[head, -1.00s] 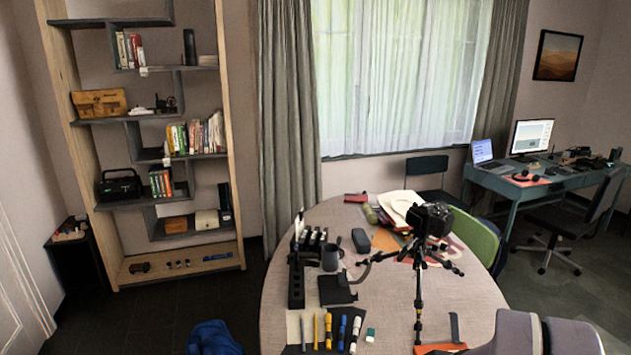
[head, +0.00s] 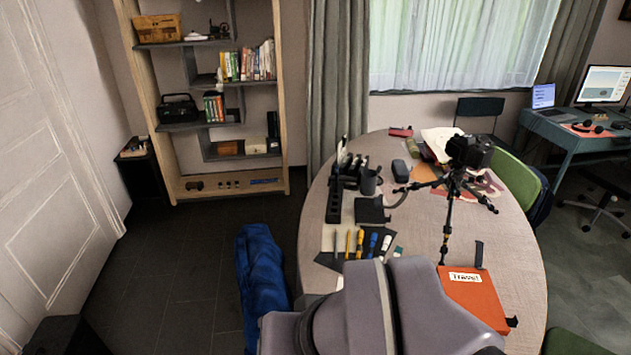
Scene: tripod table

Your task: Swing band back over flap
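An orange folder or notebook (head: 472,297) with a white label reading "Travel" lies on the round table (head: 522,268), right of centre. A dark strip (head: 479,254) sticks up at its top edge, and a small dark piece (head: 512,321) shows at its lower right corner. These may be ends of the band; I see no band across the cover between them. I cannot tell the flap apart from the cover. My grey arm fills the bottom middle and covers the near table edge and the folder's lower left. My gripper is not visible.
A camera on a tripod (head: 470,152) stands just behind the folder. Pens and markers (head: 361,243) lie on a dark mat to its left, with a black holder (head: 334,200) and mug (head: 370,180) behind. A blue bag-like object (head: 261,262) stands on the floor left of the table.

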